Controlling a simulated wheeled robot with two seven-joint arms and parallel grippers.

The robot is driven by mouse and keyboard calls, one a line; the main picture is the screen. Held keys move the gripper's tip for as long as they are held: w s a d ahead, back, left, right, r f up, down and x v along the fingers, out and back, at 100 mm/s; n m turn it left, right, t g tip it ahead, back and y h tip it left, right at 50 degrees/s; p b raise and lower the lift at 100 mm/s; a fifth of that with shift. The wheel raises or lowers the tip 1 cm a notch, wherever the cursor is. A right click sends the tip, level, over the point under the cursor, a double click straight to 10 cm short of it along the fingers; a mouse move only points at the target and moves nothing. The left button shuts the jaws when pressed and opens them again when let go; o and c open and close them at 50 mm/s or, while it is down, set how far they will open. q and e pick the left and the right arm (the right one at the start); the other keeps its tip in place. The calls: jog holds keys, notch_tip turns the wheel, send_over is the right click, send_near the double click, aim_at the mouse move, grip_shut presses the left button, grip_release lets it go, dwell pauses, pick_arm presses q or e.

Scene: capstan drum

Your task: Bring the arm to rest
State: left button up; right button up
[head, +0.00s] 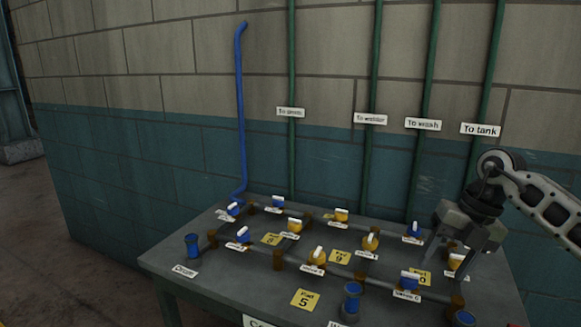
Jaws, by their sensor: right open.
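My right arm (545,200) comes in from the right edge. Its gripper (442,262) points down over the right part of the dark table (220,283), with its fingers apart. One finger is close to a yellow valve with a white handle (456,262) at the right. I cannot tell whether it touches the valve or the table. No object shows between the fingers. My left gripper is not in view.
A blue pipe (239,110) and several green pipes (292,70) rise along the wall. Floor (60,270) at left is clear.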

jog(key=s+a+f+m+t+y, duration=0.2)
jog(key=a+y, duration=0.3)
jog(key=a, duration=0.4)
jog(key=s+a+f+m+t+y, duration=0.1)
jog(key=s+a+m+t+y, duration=0.15)
jog(key=a+y, duration=0.45)
jog(key=s+a+f+m+t+y, duration=0.2)
jog(key=a+y, duration=0.1)
jog(key=a, duration=0.8)
jog(key=s+d+f+m+t+h, duration=0.1)
jog(key=s+d+f+m+h, duration=0.3)
jog(key=s+f+m+h, duration=0.3)
jog(key=s+d+f+m+t+h, duration=0.2)
jog(key=s+d+f+m+h, duration=0.3)
jog(key=f+m, duration=1)
jog(key=s+m+h, duration=0.1)
jog(key=s+h, duration=0.2)
jog(key=s, duration=0.1)
jog(key=shift+d+f+h, duration=0.15)
jog(key=shift+d+h, duration=0.15)
jog(key=shift+w+m, duration=0.1)
jog(key=shift+m, duration=0.15)
